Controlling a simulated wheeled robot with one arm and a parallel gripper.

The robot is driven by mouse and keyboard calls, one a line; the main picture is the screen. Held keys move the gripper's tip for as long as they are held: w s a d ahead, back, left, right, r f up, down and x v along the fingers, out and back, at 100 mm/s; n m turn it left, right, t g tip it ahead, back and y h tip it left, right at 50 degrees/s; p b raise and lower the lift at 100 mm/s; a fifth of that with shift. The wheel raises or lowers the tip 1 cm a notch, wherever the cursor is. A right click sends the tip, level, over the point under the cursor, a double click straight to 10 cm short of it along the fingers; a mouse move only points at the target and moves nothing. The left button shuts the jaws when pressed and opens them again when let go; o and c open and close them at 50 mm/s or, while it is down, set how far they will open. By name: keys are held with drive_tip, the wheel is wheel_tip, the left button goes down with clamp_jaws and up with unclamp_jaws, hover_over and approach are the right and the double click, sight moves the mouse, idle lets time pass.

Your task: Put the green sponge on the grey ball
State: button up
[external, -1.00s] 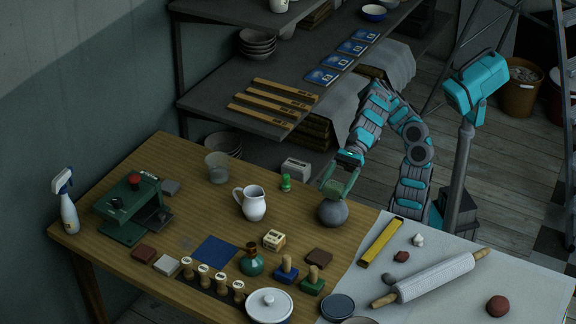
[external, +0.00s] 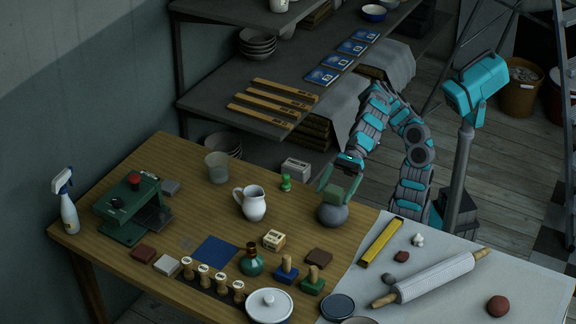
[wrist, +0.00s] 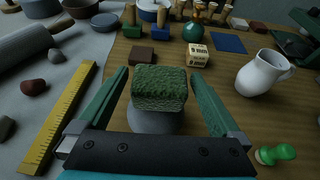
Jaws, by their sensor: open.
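The green sponge (wrist: 159,88) is a rough, dark green block. It rests on top of the grey ball (wrist: 152,121), which is partly hidden below it in the wrist view. In the external view the sponge (external: 335,193) and the grey ball (external: 332,216) are near the table's right side. My gripper (wrist: 163,78) is open, with one green finger on each side of the sponge and visible gaps between. In the external view my gripper (external: 337,180) is just above and around the sponge, hiding part of it.
A brown block (external: 319,257) lies in front.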

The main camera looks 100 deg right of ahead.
drive_tip(key=shift+r, duration=0.2)
drive_tip(key=shift+s+d+r, duration=0.1)
drive_tip(key=shift+s+d, duration=0.05)
drive_tip(key=shift+s, duration=0.05)
drive_tip(key=p+v, duration=0.2)
drive_tip(key=v, duration=0.9)
drive_tip(key=shift+d, duration=0.2)
drive_tip(key=shift+s, duration=0.15)
